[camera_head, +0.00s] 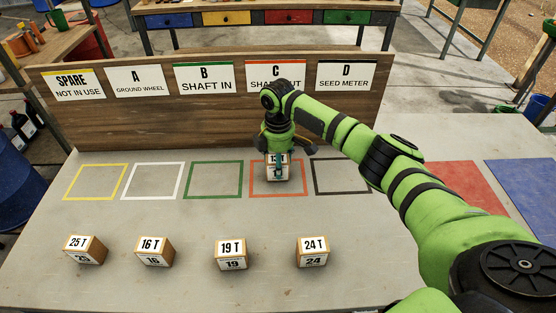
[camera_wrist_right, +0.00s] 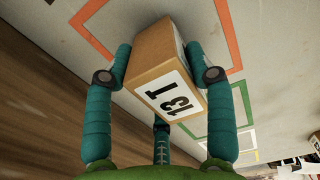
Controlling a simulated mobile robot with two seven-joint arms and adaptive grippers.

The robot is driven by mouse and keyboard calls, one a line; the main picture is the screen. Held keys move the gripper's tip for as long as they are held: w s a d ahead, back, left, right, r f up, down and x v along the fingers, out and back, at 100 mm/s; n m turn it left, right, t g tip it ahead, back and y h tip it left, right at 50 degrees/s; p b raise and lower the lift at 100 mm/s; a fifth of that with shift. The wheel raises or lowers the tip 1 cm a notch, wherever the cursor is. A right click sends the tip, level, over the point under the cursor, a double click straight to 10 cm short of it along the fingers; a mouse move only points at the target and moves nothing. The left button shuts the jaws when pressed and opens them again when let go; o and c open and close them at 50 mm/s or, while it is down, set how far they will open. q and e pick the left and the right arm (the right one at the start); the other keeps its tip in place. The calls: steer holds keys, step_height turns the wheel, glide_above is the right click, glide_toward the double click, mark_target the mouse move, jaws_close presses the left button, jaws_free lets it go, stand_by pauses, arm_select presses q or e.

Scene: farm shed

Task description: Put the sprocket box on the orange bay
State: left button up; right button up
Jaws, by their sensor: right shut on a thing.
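The sprocket box marked 13 T (camera_head: 277,174) is a small brown box with a white label, at the orange bay (camera_head: 302,194) below the C sign. My right gripper (camera_head: 278,158) comes down over it from above. In the right wrist view the box (camera_wrist_right: 152,58) sits between the teal fingers of my right gripper (camera_wrist_right: 166,68), which are shut on its sides. The orange outline (camera_wrist_right: 236,50) shows around it there. I cannot tell whether the box touches the table. My left gripper is not in view.
Boxes marked 25 T (camera_head: 84,250), 16 T (camera_head: 154,251), 19 T (camera_head: 231,254) and 24 T (camera_head: 313,251) stand along the front. Yellow (camera_head: 67,181), white (camera_head: 125,181), green (camera_head: 190,180) and black (camera_head: 318,176) bays flank the orange one. A wooden sign board (camera_head: 220,120) stands behind.

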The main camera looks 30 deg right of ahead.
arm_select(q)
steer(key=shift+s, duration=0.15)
arm_select(e)
steer(key=shift+f, duration=0.15)
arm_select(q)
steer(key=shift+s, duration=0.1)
arm_select(e)
steer(key=o, duration=1.3)
steer(key=shift+f, duration=0.1)
steer(key=shift+c, duration=0.2)
arm_select(q)
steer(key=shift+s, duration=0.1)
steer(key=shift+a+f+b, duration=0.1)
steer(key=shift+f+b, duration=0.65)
steer(key=shift+b, duration=0.05)
arm_select(e)
step_height(320, 180, up, 12)
steer(key=shift+r, duration=0.15)
